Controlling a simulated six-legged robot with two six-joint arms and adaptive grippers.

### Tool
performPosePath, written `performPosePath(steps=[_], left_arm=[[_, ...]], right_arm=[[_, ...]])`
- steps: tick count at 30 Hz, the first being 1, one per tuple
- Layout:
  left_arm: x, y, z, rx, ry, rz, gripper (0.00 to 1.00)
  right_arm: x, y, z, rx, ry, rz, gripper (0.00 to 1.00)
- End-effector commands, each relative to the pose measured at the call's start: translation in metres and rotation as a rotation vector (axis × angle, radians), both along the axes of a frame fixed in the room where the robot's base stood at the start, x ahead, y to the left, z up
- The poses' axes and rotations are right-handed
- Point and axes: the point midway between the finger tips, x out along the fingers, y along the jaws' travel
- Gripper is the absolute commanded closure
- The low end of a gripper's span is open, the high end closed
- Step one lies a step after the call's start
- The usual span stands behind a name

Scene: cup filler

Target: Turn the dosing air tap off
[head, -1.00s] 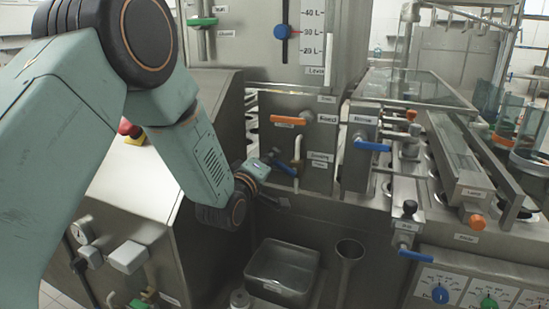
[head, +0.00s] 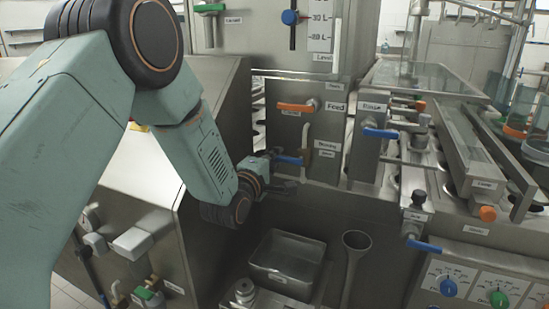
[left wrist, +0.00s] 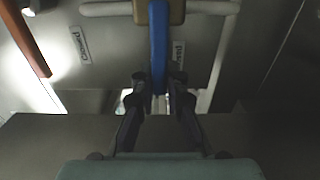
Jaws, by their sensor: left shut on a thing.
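The dosing tap has a blue handle (head: 291,160) on the grey steel panel, beside a small white label (head: 327,146) that seems to read "Dosing". The handle points left from its pivot and looks nearly level. My left gripper (head: 284,171) is at this handle. In the left wrist view the blue handle (left wrist: 158,45) runs between the two dark fingertips of my left gripper (left wrist: 158,84), which is shut on it. The handle's end is partly hidden by the fingers in the head view. My right gripper is not in view.
An orange feed handle (head: 296,108) is just above, and a blue rinse handle (head: 380,133) is to the right. A pale vertical pipe (head: 305,140) stands close by the tap.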

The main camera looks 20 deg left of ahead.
Motion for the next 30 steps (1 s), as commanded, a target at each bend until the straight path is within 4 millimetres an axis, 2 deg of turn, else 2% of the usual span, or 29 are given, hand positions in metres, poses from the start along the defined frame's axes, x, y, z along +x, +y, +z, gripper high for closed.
performPosePath(steps=[9,10,18,26,30], left_arm=[[0.0006,0.0001,0.0015,-0.004,-0.004,0.001,1.00],[0.0006,0.0001,0.0015,-0.004,-0.004,0.000,0.85],[0.0002,-0.0001,0.0006,-0.002,-0.001,0.000,0.63],[-0.0003,-0.0001,0.0000,-0.001,0.000,0.000,0.63],[-0.0075,0.0005,0.0000,-0.002,0.000,0.000,0.63]], right_arm=[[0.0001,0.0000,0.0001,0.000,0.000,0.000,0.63],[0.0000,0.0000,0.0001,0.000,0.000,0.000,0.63],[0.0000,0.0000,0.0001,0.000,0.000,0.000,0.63],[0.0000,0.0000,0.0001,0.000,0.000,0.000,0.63],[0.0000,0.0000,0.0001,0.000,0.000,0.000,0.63]])
